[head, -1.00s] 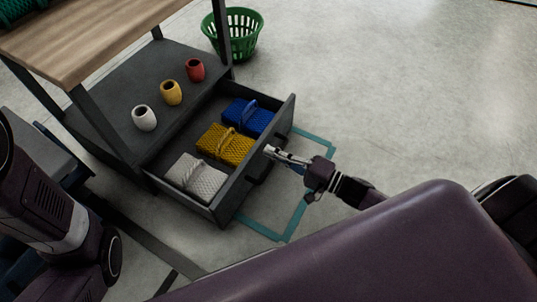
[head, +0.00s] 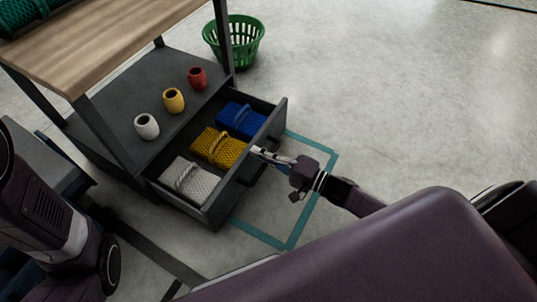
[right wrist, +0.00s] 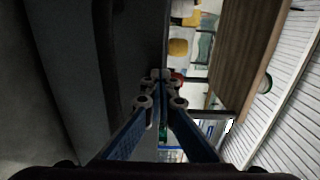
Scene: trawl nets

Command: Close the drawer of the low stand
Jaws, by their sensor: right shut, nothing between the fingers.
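The dark grey drawer (head: 213,210) of the low stand (head: 110,95) is partly pulled out. In it lie a white net bundle (head: 190,182), a yellow net bundle (head: 219,147) and a blue net bundle (head: 240,120). My right gripper (head: 256,151) is shut and empty, with its fingertips at the top of the drawer front, near its middle. In the right wrist view the shut fingertips (right wrist: 161,76) are against or very close to the dark drawer front; contact is hard to tell. My left arm shows at the left of the head view, but its gripper is out of view.
A green basket (head: 234,42) stands on the floor behind. Teal tape (head: 293,232) marks the floor before the drawer. The floor at right is clear.

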